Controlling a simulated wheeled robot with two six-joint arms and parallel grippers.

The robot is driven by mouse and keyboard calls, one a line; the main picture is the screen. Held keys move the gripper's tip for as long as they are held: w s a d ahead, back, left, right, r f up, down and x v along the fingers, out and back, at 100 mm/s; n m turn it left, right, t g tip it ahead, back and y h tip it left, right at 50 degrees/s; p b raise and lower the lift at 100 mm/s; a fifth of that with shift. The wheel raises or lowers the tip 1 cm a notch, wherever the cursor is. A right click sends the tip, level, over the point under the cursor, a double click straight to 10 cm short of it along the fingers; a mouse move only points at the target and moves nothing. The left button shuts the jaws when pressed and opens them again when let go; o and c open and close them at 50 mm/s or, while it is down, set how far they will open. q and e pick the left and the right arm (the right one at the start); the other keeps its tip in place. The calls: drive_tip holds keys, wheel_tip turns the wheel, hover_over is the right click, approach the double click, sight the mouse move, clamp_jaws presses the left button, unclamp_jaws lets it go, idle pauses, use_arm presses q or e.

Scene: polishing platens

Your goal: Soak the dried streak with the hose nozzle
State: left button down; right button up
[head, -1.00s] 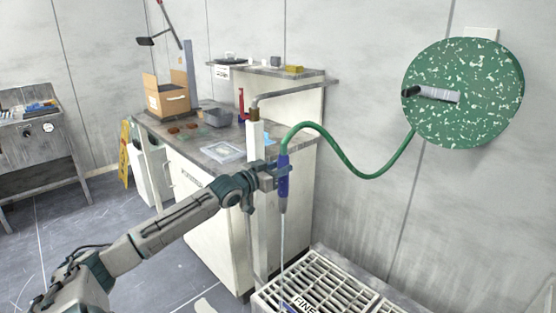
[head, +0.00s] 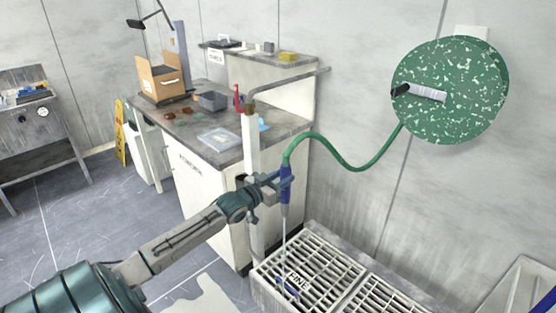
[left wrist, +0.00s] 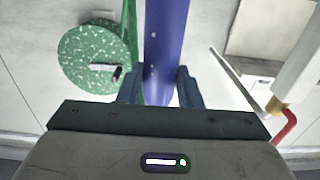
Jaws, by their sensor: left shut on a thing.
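My left gripper (head: 281,184) is shut on the blue hose nozzle (head: 286,190). The nozzle is nearly upright, tip down, above a slatted grate (head: 330,262) marked "FINE". A thin pale line, like a water stream, runs from its tip down to the grate. A small blue-and-white mark (head: 288,290) shows near where it lands; I cannot tell what it is. A green hose (head: 352,167) runs from the nozzle's top to a speckled green reel (head: 450,90) on the wall. The left wrist view shows the nozzle (left wrist: 165,45) between the fingers. I cannot surely pick out a dried streak. My right gripper is not in view.
A pale irregular patch (head: 205,302) lies on the floor left of the grate. A cabinet bench (head: 215,150) with a cardboard box (head: 160,78) and trays stands behind my left arm. An upright post (head: 252,150) with a pipe is close behind the gripper. A second grate section adjoins on the right.

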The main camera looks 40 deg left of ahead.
use_arm(q)
drive_tip(key=s+d+f+p, duration=0.2)
drive_tip(key=s+d+p, duration=0.1)
drive_tip(key=d, duration=0.4)
drive_tip(key=s+d+f+p, duration=0.2)
drive_tip(key=s+d+p, duration=0.1)
drive_tip(key=d, duration=0.4)
drive_tip(key=s+d+f+p, duration=0.1)
drive_tip(key=s+f, duration=0.3)
drive_tip(key=s, duration=1.3)
drive_tip(key=s+d+f+p, duration=0.1)
drive_tip(key=s+f, duration=0.3)
drive_tip(key=s, duration=1.4)
drive_tip(key=s+d+f, duration=0.1)
drive_tip(key=s+f, duration=0.2)
drive_tip(key=s, duration=1.4)
drive_tip(key=shift+s+f+p, duration=0.25)
drive_tip(key=shift+f+p, duration=0.15)
